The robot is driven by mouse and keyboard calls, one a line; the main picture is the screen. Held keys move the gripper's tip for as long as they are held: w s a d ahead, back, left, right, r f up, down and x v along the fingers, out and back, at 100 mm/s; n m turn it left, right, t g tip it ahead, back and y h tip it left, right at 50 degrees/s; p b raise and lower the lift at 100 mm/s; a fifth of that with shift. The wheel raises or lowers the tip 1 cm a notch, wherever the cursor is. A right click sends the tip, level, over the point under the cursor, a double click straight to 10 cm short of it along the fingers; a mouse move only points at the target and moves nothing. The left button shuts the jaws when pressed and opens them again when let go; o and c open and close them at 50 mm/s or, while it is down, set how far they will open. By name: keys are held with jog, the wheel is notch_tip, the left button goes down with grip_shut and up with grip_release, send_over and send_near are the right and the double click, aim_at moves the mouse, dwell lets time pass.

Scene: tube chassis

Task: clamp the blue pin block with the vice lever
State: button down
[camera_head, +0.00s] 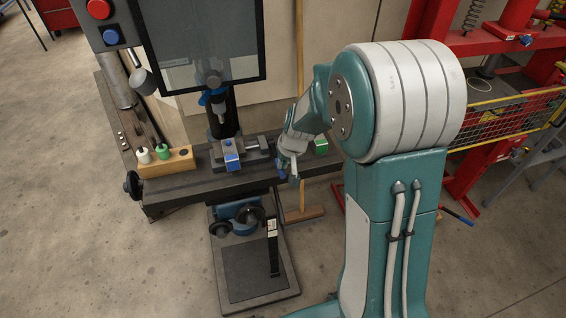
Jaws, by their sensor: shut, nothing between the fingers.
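The blue pin block (232,157) is a small block with a blue face and a pale top. It sits at the vice (250,145) on the dark machine table; whether the jaws touch it is too small to tell. The vice lever cannot be made out clearly. My gripper (288,176) is just right of the vice, near the table's front edge, pointing down. It is shut and empty, apart from the block. My arm hides part of the table behind it.
A wooden holder (168,161) with white and green-topped pieces stands at the table's left. A green block (321,146) lies right of my gripper.

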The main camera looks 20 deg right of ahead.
jog(key=s+d+r, duration=0.2)
jog(key=s+r, duration=0.5)
jog(key=r, duration=0.4)
jog(key=s+a+r+t, duration=0.1)
jog(key=s+r, duration=0.3)
jog(key=s, duration=0.4)
jog(key=s+a+r+n+t+h, duration=0.1)
jog(key=s+r, duration=0.3)
jog(key=s, duration=0.5)
jog(key=shift+s+a+r+h, duration=0.2)
jog(key=shift+r+h, duration=0.1)
jog(key=shift+r, duration=0.1)
